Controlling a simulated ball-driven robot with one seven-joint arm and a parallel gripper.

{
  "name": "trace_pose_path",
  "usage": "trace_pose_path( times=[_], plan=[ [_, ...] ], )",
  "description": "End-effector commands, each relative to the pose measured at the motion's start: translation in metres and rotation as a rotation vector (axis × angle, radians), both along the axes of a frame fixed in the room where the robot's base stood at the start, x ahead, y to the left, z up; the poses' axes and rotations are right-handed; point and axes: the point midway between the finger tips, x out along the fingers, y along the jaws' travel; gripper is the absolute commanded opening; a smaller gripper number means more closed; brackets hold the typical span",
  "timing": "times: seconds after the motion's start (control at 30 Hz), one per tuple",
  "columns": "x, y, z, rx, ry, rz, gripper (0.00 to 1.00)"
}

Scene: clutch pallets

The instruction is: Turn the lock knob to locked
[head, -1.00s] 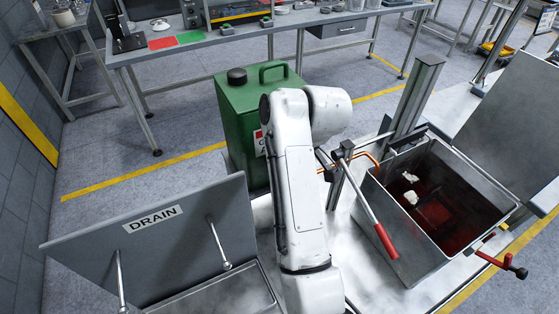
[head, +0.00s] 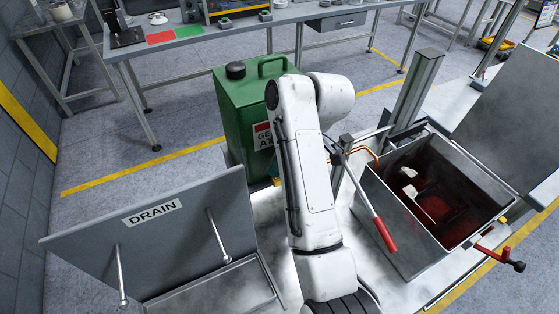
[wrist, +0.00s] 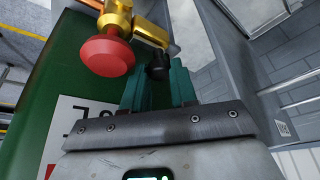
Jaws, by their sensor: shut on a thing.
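In the wrist view, my gripper (wrist: 158,88) has its two green fingers closed around a small black knob (wrist: 158,66), which I take to be the lock knob. The black knob joins a brass fitting (wrist: 150,30). A larger red knob (wrist: 108,52) on brass sits just left of my fingers, apart from them. Whether the black knob points to locked or unlocked cannot be read. In the head view my white arm hides the gripper and both knobs.
A green can (head: 232,120) stands behind my arm; its green side fills the wrist view's left. A steel tank (head: 405,245) with a red-handled lever (head: 385,235) stands to the right. The raised DRAIN lid (head: 90,240) is at left. A workbench (head: 230,42) runs behind.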

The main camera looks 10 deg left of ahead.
Motion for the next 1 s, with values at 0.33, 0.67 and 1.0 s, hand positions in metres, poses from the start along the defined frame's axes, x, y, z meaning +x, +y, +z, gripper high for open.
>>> trace_pose_path(
  times=[0.33,0.67,1.0],
  plan=[
    [0.000,0.000,0.001,0.001,-0.002,-0.001,0.51],
    [0.000,-0.004,0.012,0.001,-0.004,-0.002,0.51],
    [0.004,-0.017,0.043,0.006,-0.020,-0.009,0.51]
  ],
)
